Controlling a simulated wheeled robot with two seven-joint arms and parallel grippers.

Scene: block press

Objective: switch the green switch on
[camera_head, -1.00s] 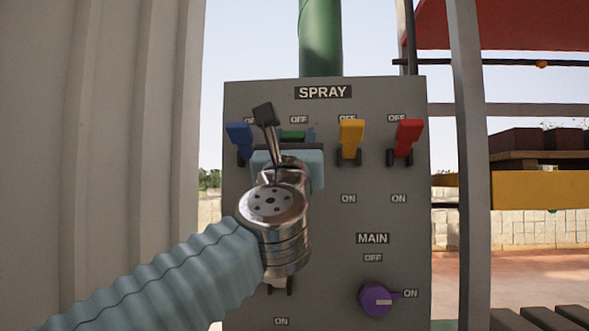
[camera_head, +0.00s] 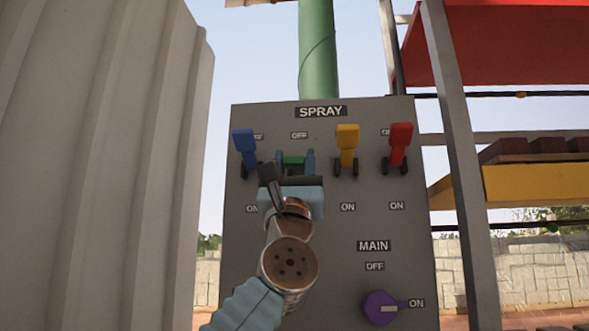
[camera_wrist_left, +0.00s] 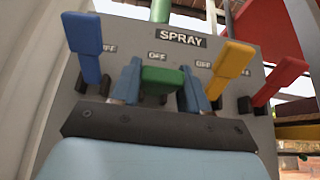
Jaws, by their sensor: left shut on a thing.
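The green switch (camera_head: 292,160) is on the grey panel, second from the left, below an OFF label. Its lever sits lower than the neighbouring levers and appears to stick outward; its base is hidden by my gripper. My left gripper (camera_head: 294,163) is in front of it with one blue fingertip on each side, shut on the lever. The left wrist view shows the green lever (camera_wrist_left: 163,80) between the two fingers. My right gripper is not in view.
A blue switch (camera_head: 245,148) is close on the left; a yellow switch (camera_head: 347,142) and a red switch (camera_head: 399,142) are on the right, all levers up. The purple MAIN knob (camera_head: 378,307) points to ON. A pale corrugated wall (camera_head: 100,150) stands at the left.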

